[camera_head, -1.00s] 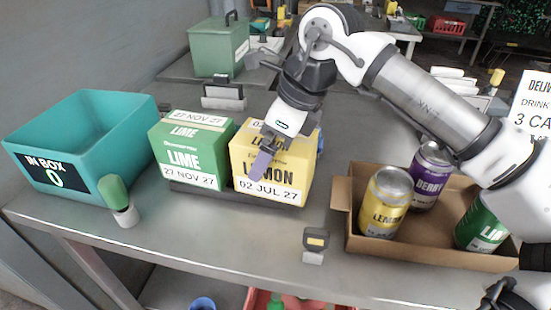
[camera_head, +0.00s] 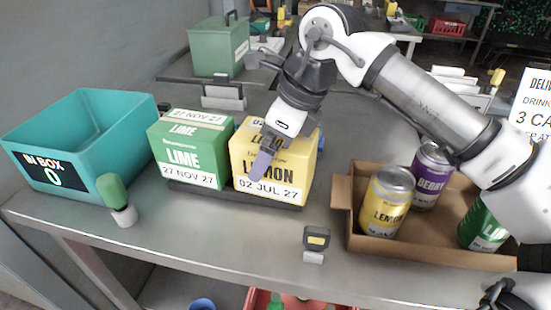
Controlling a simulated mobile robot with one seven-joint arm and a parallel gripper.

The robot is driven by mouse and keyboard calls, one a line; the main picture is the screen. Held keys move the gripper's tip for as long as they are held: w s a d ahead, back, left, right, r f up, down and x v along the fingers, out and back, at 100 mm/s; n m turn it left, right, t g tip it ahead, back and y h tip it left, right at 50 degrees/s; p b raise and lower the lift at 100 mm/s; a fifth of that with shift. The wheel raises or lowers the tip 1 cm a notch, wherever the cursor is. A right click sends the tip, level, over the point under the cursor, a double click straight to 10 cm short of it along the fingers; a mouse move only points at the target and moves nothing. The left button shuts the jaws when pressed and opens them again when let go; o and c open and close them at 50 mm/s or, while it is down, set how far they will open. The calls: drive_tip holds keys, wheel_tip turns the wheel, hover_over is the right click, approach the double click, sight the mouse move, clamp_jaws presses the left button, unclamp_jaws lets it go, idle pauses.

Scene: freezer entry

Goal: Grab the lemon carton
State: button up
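The lemon carton (camera_head: 270,182), a yellow box marked LEMON and 02 JUL 27, stands on a dark low base on the metal table, right of the lime carton. My gripper (camera_head: 265,160) reaches down over its top from the upper right. One purple finger lies in front of the carton's front face. The second finger is not clearly seen, being hidden by the hand or the carton. I cannot tell whether the finger touches the carton or whether the gripper is open or shut.
The green lime carton (camera_head: 188,157) stands close on the left. A cardboard tray (camera_head: 350,222) with lemon, berry and lime cans is at right. A small black-and-yellow device (camera_head: 316,240) stands near the front edge.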

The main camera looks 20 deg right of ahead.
drive_tip(key=c, duration=1.5)
drive_tip(key=shift+o, duration=0.2)
drive_tip(key=shift+r, duration=0.1)
